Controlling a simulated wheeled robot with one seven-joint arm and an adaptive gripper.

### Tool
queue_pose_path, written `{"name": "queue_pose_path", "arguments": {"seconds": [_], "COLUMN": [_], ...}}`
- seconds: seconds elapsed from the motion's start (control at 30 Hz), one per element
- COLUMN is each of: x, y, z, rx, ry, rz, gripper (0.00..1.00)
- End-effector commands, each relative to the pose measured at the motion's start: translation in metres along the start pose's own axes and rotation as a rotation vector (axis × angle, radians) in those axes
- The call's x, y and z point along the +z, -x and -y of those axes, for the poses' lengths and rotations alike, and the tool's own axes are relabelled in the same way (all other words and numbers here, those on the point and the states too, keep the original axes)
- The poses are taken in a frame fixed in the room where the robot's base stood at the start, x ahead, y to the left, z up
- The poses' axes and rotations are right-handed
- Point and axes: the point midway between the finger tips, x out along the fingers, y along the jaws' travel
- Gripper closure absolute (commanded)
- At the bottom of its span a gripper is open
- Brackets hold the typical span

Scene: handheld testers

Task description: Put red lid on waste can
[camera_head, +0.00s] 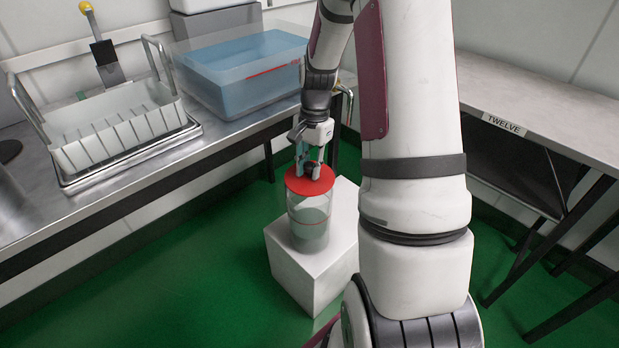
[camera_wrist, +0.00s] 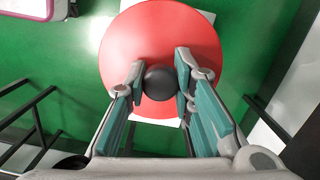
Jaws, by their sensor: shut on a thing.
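The red lid (camera_head: 297,186) is a round flat disc with a black knob (camera_wrist: 160,83). My gripper (camera_head: 312,168) points down and is shut on the knob; in the wrist view its teal-padded fingers flank the knob. The clear waste can (camera_head: 309,232), with a thin red line around it, stands upright on a white block (camera_head: 283,262). In the head view the lid lies over the can's mouth, roughly level. I cannot tell whether it touches the rim. In the wrist view the lid (camera_wrist: 120,50) hides the can.
A metal bench (camera_head: 140,185) on the left carries a white rack tray (camera_head: 115,135) and a clear tub of blue liquid (camera_head: 245,80). Another table (camera_head: 560,110) stands on the right. Green floor (camera_head: 215,275) is open around the block.

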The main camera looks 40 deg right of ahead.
Motion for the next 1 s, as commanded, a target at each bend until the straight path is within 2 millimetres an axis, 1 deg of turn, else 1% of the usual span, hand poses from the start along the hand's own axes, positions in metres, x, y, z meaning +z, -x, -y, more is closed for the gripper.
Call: {"name": "queue_pose_path", "arguments": {"seconds": [0.03,0.1,0.2,0.47,0.87,0.9,0.97,1.0], "x": [-0.001,-0.002,-0.003,-0.003,-0.004,-0.004,-0.004,-0.004], "y": [-0.008,-0.018,-0.030,-0.030,-0.041,-0.041,-0.041,-0.041], "z": [0.000,-0.001,0.000,0.000,0.000,0.000,0.000,0.000], "rx": [0.001,0.001,0.000,-0.001,0.001,0.000,0.000,0.000], "ry": [0.000,-0.001,-0.002,-0.001,0.000,0.000,0.000,0.000], "rz": [0.002,0.002,0.002,0.000,0.001,0.001,0.001,0.001], "gripper": [1.00,1.00,1.00,1.00,1.00,0.73,0.59,0.57]}}
